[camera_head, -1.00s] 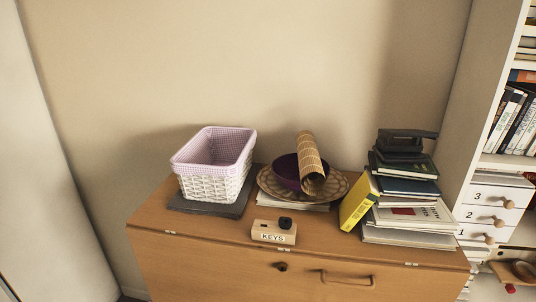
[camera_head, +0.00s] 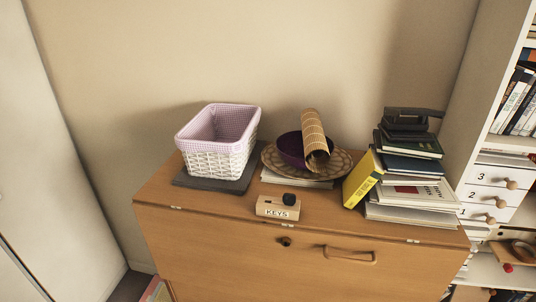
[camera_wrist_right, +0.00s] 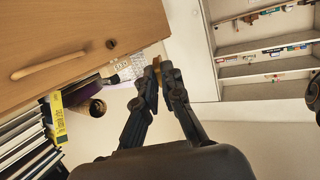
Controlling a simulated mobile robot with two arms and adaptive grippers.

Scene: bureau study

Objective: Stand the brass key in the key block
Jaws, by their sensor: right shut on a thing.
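The key block (camera_head: 278,209) is a small pale wooden block marked KEYS on the bureau top, near its front edge. A dark knob-like piece (camera_head: 289,199) sits on its upper right. In the right wrist view my right gripper (camera_wrist_right: 158,76) is shut on a small brass-coloured piece, the brass key (camera_wrist_right: 157,65), at its fingertips. Most of the key is hidden by the fingers. The gripper shows against the background, apart from the bureau front.
On the bureau top (camera_head: 225,205) stand a white basket (camera_head: 222,160) with pink lining, a purple bowl (camera_head: 291,150) with a bamboo roll (camera_head: 314,136), and a book stack (camera_head: 412,190) at right. The bureau front has a handle (camera_head: 350,257). Shelves rise at right.

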